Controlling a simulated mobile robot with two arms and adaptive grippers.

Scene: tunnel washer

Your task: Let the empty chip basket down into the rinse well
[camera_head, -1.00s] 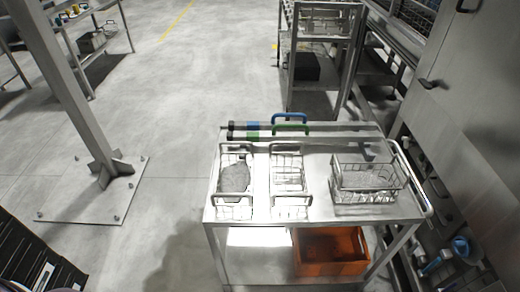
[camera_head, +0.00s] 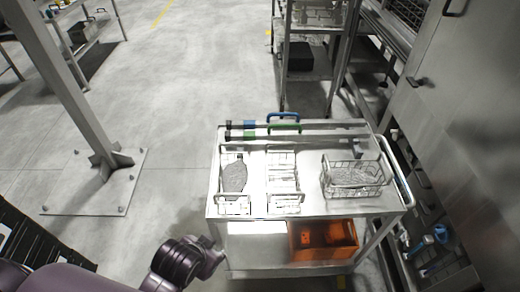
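A steel cart (camera_head: 300,212) stands ahead of me. A wire basket (camera_head: 355,178) sits on the right of its top; I see only mesh inside it. A narrow wire basket (camera_head: 283,180) with a rail handle is in the middle and looks empty. I cannot tell which one is the chip basket, nor make out a rinse well for certain. My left gripper (camera_head: 213,255) is at the cart's front left, low and apart from the baskets; its fingers are too small to read. My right gripper is out of view.
Blue (camera_head: 282,116) and green (camera_head: 284,127) handles lie along the cart's back edge. An orange crate (camera_head: 325,240) sits on the lower shelf. A steel cabinet (camera_head: 465,110) closes off the right. A post (camera_head: 62,85) stands at the left, with clear floor between.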

